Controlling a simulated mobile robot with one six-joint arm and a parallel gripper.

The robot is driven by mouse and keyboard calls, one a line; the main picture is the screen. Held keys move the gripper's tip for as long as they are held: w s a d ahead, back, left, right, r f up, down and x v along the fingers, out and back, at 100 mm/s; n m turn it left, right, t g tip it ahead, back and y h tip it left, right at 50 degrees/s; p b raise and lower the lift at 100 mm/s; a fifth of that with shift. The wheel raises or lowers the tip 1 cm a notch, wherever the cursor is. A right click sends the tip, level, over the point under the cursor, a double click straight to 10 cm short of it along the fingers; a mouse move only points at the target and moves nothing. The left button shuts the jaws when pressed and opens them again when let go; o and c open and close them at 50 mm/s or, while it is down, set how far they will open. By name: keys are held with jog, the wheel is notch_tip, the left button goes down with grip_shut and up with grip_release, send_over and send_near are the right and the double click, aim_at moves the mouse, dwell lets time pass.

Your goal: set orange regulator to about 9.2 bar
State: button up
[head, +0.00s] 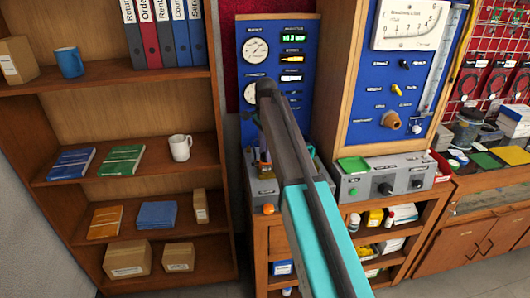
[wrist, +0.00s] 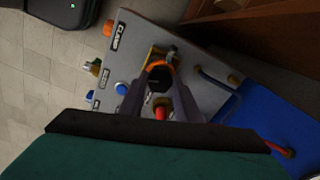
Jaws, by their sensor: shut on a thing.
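The orange regulator (wrist: 161,66) shows in the wrist view as an orange ring around a black knob top, above the grey bench unit. My gripper (wrist: 160,80) has its two fingers on either side of this knob and is shut on it. In the head view my arm hides most of the regulator and the gripper. The blue gauge panel (head: 280,28) stands behind, with two round white dials, the upper gauge (head: 255,50) and the lower gauge (head: 251,92). A green display (head: 292,38) and an orange display (head: 292,58) are lit, too small to read surely.
The grey bench unit (wrist: 128,60) carries a blue button (wrist: 121,89), a red part (wrist: 161,112) near my fingers and a blue hose (wrist: 214,84). A second blue panel (head: 378,73) stands at right. A wooden shelf (head: 120,82) stands at left.

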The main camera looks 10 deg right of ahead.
jog(key=n, duration=1.2)
jog(key=shift+n, duration=0.3)
dwell(0.3)
jog(key=o, duration=1.1)
jog(key=shift+c, duration=0.2)
jog(key=shift+r, duration=0.2)
jog(key=shift+r+p, duration=1.95)
jog(key=shift+r, duration=1.65)
